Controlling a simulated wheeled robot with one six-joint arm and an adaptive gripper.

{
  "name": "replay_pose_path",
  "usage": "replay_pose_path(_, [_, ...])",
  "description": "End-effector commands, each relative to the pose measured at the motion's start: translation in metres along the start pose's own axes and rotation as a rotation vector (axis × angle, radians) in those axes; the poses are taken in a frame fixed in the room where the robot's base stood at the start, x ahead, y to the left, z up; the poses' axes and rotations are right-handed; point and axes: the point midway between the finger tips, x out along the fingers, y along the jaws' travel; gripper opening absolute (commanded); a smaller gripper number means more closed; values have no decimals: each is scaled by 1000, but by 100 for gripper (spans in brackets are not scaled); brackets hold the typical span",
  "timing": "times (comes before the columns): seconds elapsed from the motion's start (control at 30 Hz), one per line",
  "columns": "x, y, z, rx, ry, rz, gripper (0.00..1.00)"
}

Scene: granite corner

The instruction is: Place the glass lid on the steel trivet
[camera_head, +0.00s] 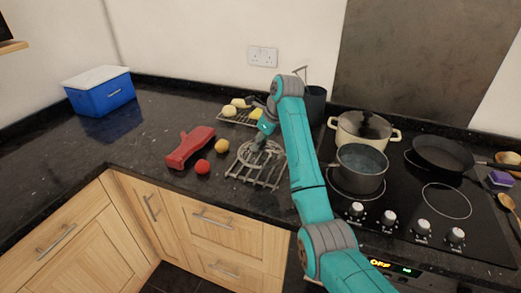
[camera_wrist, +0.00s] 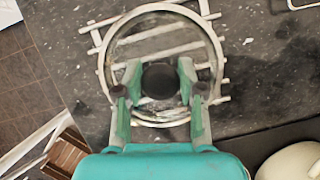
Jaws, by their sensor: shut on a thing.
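My gripper (camera_head: 263,141) is shut on the dark knob (camera_wrist: 160,80) of the round glass lid (camera_head: 247,156). In the wrist view the lid's pale rim (camera_wrist: 104,72) surrounds the gripper fingers (camera_wrist: 160,92). The steel trivet (camera_head: 270,183), a grate of pale bars, lies on the dark counter under the lid. Its bars show through the glass and past the rim in the wrist view (camera_wrist: 208,16). The lid's near part in the wrist view reaches beyond the bars. I cannot tell whether the lid touches the trivet.
A red oven mitt (camera_head: 190,147), a red ball (camera_head: 202,167) and a yellow ball (camera_head: 222,146) lie left of the trivet. A rack (camera_head: 232,119) with yellow pieces is behind. The hob holds a lidded cream pot (camera_head: 346,135), a grey saucepan (camera_head: 361,180) and a black pan (camera_head: 443,154).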

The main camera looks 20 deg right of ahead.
Motion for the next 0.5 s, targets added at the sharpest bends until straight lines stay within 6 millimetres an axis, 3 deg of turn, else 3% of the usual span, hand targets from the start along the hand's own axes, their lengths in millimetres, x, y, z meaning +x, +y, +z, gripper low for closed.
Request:
replay_pose_path(0.23, [28, 0, -12, 1, 2, 1, 0])
replay_pose_path(0.5, [30, 0, -12, 0, 0, 0, 0])
